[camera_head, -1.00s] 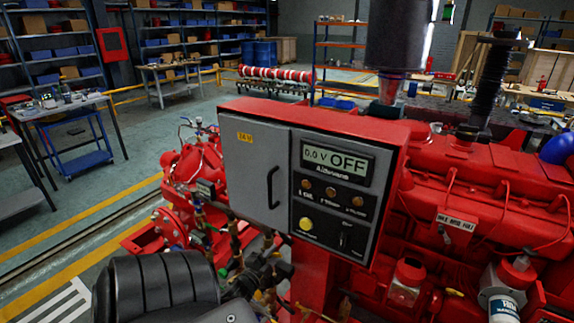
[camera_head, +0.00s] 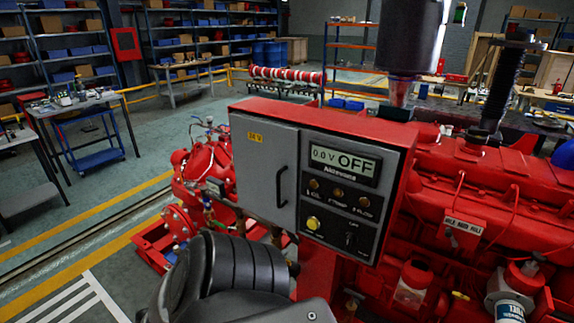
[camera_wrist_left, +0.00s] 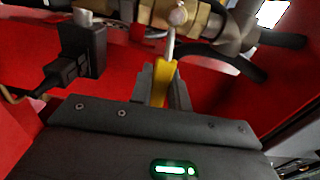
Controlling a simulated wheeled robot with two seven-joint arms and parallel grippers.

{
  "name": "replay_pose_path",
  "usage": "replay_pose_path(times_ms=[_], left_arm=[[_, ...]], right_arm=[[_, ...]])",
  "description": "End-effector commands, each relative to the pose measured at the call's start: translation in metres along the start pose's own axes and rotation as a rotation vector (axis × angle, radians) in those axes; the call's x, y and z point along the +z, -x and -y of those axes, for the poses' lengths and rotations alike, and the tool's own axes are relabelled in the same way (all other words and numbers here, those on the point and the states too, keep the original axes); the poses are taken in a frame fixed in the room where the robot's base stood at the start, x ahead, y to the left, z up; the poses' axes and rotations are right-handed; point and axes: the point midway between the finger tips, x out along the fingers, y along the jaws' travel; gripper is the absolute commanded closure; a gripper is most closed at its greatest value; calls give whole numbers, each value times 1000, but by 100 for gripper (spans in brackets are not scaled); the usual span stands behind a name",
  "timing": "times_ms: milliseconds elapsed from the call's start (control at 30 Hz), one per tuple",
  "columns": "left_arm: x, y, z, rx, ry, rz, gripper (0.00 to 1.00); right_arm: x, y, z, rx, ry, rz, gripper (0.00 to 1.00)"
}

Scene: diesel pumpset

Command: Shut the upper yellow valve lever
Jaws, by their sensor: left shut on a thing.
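The yellow valve lever (camera_wrist_left: 163,82) shows in the left wrist view, its yellow handle between my fingers and its bare metal part running up to a brass valve (camera_wrist_left: 150,13). My left gripper (camera_wrist_left: 162,88) is shut on the handle. In the head view my dark left arm covers the gripper and the lever. I cannot tell there which of the valves this is, or how far the lever is turned. My right gripper is in no view.
The grey control panel (camera_head: 265,175) with its OFF display stands just behind my left arm. The red engine (camera_head: 485,200) fills the right.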

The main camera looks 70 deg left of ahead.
Motion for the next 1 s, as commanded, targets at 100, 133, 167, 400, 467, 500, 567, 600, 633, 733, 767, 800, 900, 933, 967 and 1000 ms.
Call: replay_pose_path(times_ms=[100, 133, 167, 400, 467, 500, 567, 600, 633, 733, 767, 800, 900, 933, 967, 1000], left_arm=[[0, -1, 0, -1, 0, 0, 100], [0, -1, 0, -1, 0, 0, 100], [0, -1, 0, -1, 0, 0, 100], [-1, -1, 0, -1, 1, -1, 61], [-1, -1, 0, -1, 1, -1, 60], [-1, -1, 0, 0, 1, -1, 60], [-1, -1, 0, 0, 1, -1, 60], [-1, -1, 0, 0, 1, -1, 60], [-1, -1, 0, 0, 1, -1, 60], [-1, 2, -1, 1, 1, -1, 60], [-1, 4, -1, 2, 1, -1, 60], [-1, 8, -2, 2, 1, 0, 60], [0, 24, -2, 3, 1, 0, 60], [0, 30, -2, 2, 1, 0, 60], [0, 37, -3, 4, 1, 0, 60], [-1, 45, -3, 4, 1, 0, 60]], right_arm=[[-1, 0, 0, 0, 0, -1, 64], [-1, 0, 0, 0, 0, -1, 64], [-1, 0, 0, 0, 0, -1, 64], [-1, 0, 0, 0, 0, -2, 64], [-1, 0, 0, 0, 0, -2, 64], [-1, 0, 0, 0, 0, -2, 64], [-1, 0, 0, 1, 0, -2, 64], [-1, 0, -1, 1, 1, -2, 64], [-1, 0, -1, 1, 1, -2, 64], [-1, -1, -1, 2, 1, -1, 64], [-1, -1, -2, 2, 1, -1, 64], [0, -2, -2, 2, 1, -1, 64], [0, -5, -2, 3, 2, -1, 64], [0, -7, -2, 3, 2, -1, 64], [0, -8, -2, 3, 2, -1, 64], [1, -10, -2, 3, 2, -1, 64]])
